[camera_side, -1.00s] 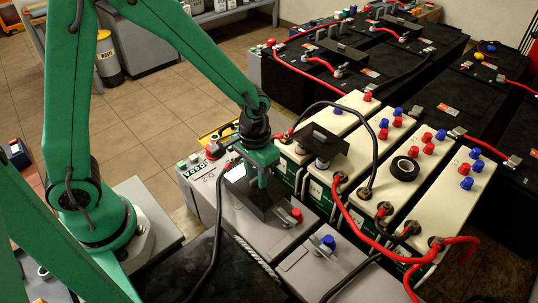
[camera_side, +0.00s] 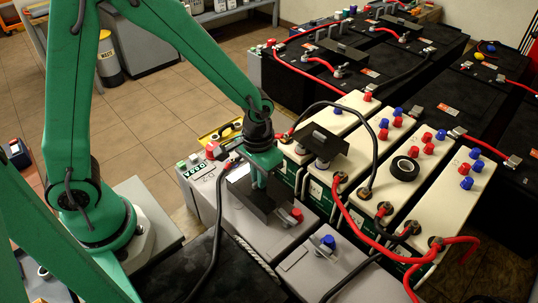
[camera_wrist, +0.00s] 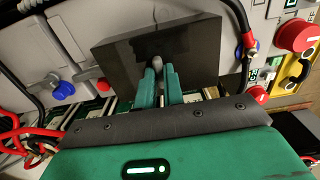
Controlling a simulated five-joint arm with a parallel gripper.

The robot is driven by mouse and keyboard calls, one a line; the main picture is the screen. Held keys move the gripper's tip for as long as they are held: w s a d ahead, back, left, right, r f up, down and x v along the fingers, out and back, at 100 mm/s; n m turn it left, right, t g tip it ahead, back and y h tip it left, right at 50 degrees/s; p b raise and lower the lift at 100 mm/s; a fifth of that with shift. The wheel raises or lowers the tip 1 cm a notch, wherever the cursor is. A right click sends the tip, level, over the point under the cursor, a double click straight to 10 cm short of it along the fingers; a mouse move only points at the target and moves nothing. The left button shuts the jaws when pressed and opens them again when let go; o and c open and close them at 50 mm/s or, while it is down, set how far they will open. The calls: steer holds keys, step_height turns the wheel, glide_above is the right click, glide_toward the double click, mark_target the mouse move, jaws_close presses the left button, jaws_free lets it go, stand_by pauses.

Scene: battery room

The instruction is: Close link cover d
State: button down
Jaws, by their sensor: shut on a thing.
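A black link cover (camera_side: 268,208) sits on the grey battery case below my gripper in the side view. It looks close to level, but I cannot tell whether it is fully seated. No letter on it is readable. My gripper (camera_side: 261,183) points down onto it, its fingers shut on the cover's small handle. In the wrist view the dark cover (camera_wrist: 195,45) fills the upper middle, and the grey handle knob (camera_wrist: 157,62) sits between the green fingertips (camera_wrist: 158,78). What lies under the cover is hidden.
A red cap (camera_side: 296,215) and a blue cap (camera_side: 328,241) stand right of the cover. A black cable (camera_side: 218,215) runs along its left. Another black cover (camera_side: 318,143) with a handle lies behind, on cream batteries (camera_side: 425,205) with red cables.

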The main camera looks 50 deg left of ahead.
steer(key=d, duration=1.6)
steer(key=shift+d, duration=0.1)
steer(key=c, duration=1.5)
jaws_free()
steer(key=shift+r, duration=0.1)
step_height(320, 180, up, 8)
steer(key=shift+a, duration=0.2)
